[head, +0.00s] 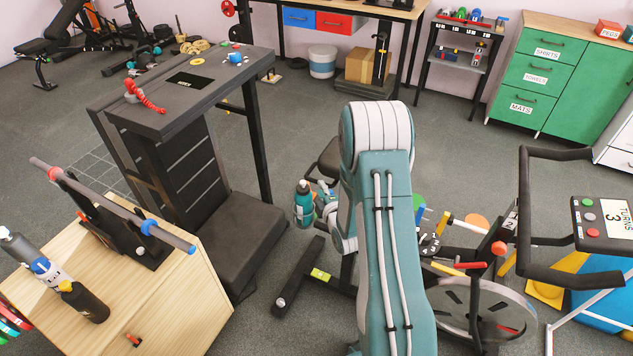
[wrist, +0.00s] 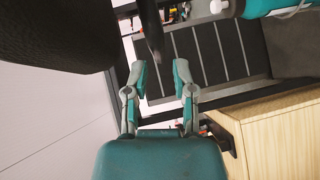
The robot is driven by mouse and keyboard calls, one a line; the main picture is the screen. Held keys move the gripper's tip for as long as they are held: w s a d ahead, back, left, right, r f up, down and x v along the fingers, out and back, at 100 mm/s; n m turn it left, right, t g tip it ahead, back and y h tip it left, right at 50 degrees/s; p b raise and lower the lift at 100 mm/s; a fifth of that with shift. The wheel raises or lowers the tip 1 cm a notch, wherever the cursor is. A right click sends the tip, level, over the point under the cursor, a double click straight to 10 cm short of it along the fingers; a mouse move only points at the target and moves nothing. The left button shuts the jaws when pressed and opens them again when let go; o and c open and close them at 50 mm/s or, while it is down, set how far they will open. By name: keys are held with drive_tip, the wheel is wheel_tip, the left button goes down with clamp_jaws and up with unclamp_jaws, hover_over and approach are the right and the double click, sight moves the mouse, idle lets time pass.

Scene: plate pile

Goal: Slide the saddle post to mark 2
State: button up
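The exercise bike's black saddle (head: 329,160) shows in the head view, left of my arm. A large dark textured shape (wrist: 60,30) fills the upper left of the wrist view and looks like the saddle close up. My gripper (wrist: 160,75) is open, its two grey and teal fingers apart. A narrow dark piece (wrist: 152,30) lies just beyond the gap between the fingertips; I cannot tell whether it is part of the saddle or its post. In the head view my gripper (head: 325,190) is just below the saddle, partly hidden. The saddle post and its marks are mostly hidden by my arm.
A teal bottle (head: 303,205) is close beside my gripper and also shows in the wrist view (wrist: 270,6). The bike's handlebar (head: 525,215) and flywheel (head: 480,310) are to the right. A treadmill (head: 235,225) and wooden cabinet (head: 190,290) stand left.

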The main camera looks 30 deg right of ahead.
sight(316, 180)
drive_tip(key=shift+w+d+f, duration=0.15)
drive_tip(key=shift+w+f, duration=0.05)
drive_tip(key=shift+w, duration=0.9)
drive_tip(key=shift+w+d+f, duration=0.1)
drive_tip(key=shift+w+f, duration=0.05)
drive_tip(key=shift+w, duration=0.9)
clamp_jaws()
wheel_tip(316, 180, down, 4)
drive_tip(key=shift+r, duration=0.2)
unclamp_jaws()
drive_tip(key=shift+s, duration=0.1)
